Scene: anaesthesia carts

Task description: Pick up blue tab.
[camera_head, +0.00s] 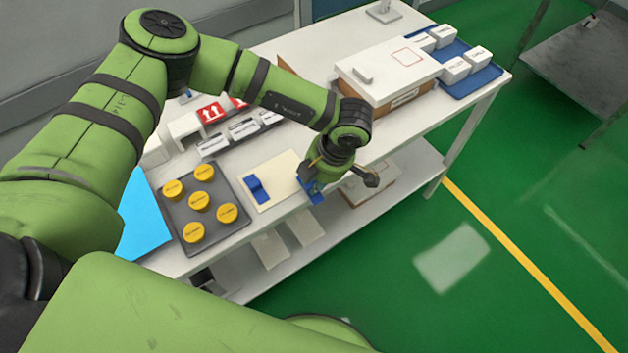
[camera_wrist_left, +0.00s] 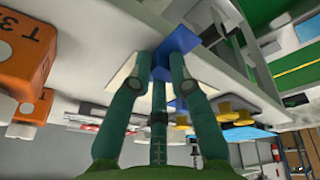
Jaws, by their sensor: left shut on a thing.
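My left gripper (camera_head: 312,184) is shut on a blue tab (camera_head: 316,196) at the front edge of the cart, by the right end of a cream mat (camera_head: 283,171). The gripper covers part of this tab. In the left wrist view the blue tab (camera_wrist_left: 181,41) shows at the fingertips. I cannot tell whether it still touches the cart. A second blue tab (camera_head: 256,189) lies on the left part of the mat. My right gripper is not in view.
A grey tray (camera_head: 215,210) with several yellow-capped pieces stands left of the mat. White labelled boxes (camera_head: 243,129) stand behind it. A large white-topped box (camera_head: 389,69) and a blue tray (camera_head: 470,84) stand farther right. A lower shelf (camera_head: 330,228) sits below.

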